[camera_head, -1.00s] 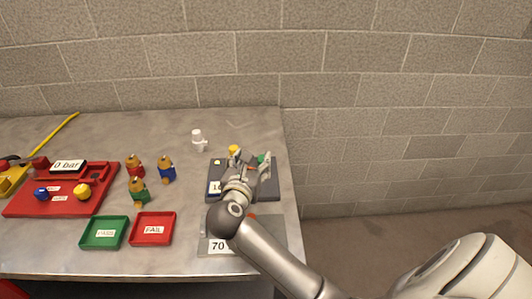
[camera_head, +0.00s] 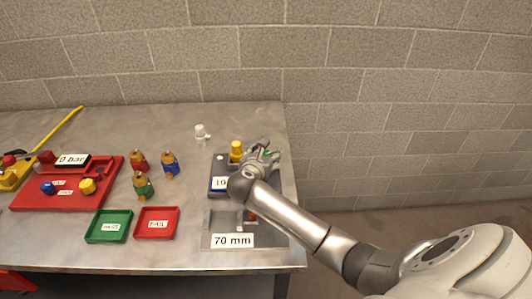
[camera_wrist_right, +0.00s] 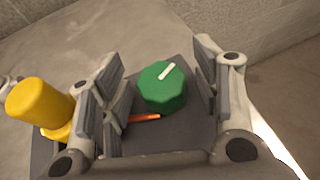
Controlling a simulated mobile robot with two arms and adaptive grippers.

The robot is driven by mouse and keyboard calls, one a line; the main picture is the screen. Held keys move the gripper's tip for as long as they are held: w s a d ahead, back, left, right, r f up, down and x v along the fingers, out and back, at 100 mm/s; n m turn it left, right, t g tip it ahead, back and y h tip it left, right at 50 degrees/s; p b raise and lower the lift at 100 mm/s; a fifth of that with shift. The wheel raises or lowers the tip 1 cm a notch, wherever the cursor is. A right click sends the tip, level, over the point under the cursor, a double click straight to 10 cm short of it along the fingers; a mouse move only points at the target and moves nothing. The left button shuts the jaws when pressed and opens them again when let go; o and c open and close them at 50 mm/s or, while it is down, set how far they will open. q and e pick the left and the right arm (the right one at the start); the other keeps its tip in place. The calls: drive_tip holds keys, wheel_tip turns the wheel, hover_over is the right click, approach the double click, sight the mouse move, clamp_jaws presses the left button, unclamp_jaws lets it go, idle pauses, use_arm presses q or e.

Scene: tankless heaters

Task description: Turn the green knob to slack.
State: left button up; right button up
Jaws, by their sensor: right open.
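The green knob (camera_wrist_right: 162,87), with a white pointer line on top, sits on a dark grey base plate (camera_wrist_right: 175,138) in the right wrist view. My right gripper (camera_wrist_right: 160,85) is open, with one finger on each side of the knob and gaps between fingers and knob. In the head view my right gripper (camera_head: 262,155) is over the back right of the dark base, and only a sliver of green shows beyond it. An orange-red pointer (camera_wrist_right: 145,117) lies beside the knob on the base. My left gripper is not in view.
A yellow cylinder (camera_wrist_right: 40,102) stands just left of the gripper. A 70 mm plate (camera_head: 232,240) lies in front. Green (camera_head: 109,226) and red (camera_head: 157,223) trays, several coloured fittings and a red gauge panel (camera_head: 70,195) are to the left. A block wall stands behind.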

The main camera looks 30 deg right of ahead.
drive_tip(key=shift+w+d+f, duration=0.1)
drive_tip(key=shift+w+d, duration=0.05)
drive_tip(key=c, duration=1)
drive_tip(key=shift+n+t+y+p, duration=0.7)
drive_tip(key=shift+p, duration=0.4)
drive_tip(key=shift+c, duration=0.2)
drive_tip(key=n+t+y+p, duration=0.1)
drive_tip(key=n+y+p, duration=0.1)
drive_tip(key=p, duration=0.1)
drive_tip(key=n+t+y+p, duration=0.1)
drive_tip(key=n+y+p, duration=0.1)
drive_tip(key=p, duration=0.2)
drive_tip(key=n+t+y+p, duration=0.1)
drive_tip(key=n+y+p, duration=0.2)
drive_tip(key=p, duration=0.1)
drive_tip(key=shift+d+r, duration=0.2)
drive_tip(key=shift+r, duration=0.15)
drive_tip(key=shift+f+n+y+p, duration=0.15)
drive_tip(key=shift+n+y+p, duration=0.55)
drive_tip(key=shift+y+p, duration=0.1)
drive_tip(key=shift+a+f+n+y+p, duration=0.1)
drive_tip(key=shift+n+y+p, duration=0.1)
drive_tip(key=shift+n+y, duration=0.3)
drive_tip(key=shift+a+f+n+y+p, duration=0.1)
drive_tip(key=shift+n+y+p, duration=0.1)
drive_tip(key=shift+n+y, duration=0.3)
drive_tip(key=shift+y, duration=0.3)
